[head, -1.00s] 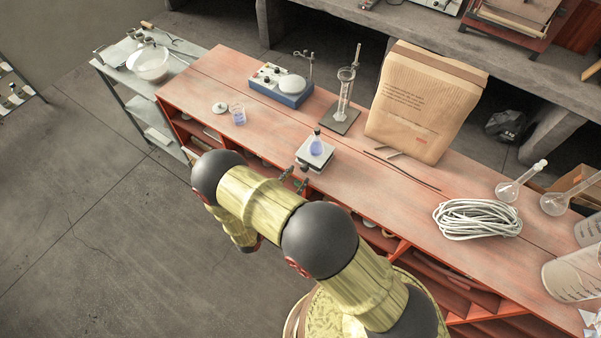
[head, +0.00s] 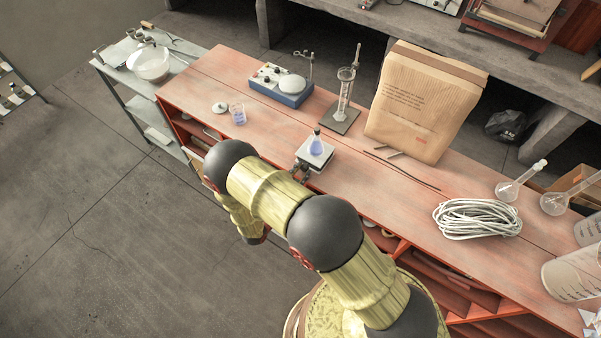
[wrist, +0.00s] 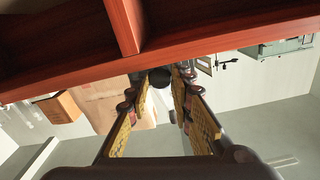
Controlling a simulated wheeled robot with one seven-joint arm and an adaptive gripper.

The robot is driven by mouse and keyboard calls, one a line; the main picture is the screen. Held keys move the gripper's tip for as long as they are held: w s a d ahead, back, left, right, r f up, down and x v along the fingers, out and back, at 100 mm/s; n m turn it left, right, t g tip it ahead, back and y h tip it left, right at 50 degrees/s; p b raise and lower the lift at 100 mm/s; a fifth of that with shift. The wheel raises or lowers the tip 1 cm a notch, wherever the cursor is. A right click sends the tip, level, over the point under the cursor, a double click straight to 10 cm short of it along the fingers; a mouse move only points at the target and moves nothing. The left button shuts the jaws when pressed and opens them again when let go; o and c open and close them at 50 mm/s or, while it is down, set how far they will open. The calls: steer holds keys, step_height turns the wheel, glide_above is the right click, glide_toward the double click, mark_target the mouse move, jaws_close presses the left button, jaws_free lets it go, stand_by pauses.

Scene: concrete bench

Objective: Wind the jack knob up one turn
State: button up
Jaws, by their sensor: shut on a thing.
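The lab jack (head: 314,158) stands at the front edge of the red bench, with a flask of blue liquid (head: 316,146) upright on its plate. My gripper (head: 301,171) is at the jack's front side, partly hidden by my arm in the head view. In the wrist view, a round black knob (wrist: 160,78) sits between the fingertips of my gripper (wrist: 161,74), which are shut on it.
The red bench (head: 390,200) holds a blue stirrer (head: 281,93), a small beaker (head: 238,115), a cylinder on a stand (head: 344,100), a paper bag (head: 420,105) and coiled cable (head: 477,219). In the wrist view, the bench's red edge (wrist: 90,73) runs close to the fingers.

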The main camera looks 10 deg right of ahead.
jaws_close()
steer(key=shift+m+b, duration=0.3)
steer(key=shift+m, duration=1.3)
steer(key=o, duration=0.6)
jaws_free()
steer(key=shift+c, duration=0.2)
steer(key=shift+o, duration=0.4)
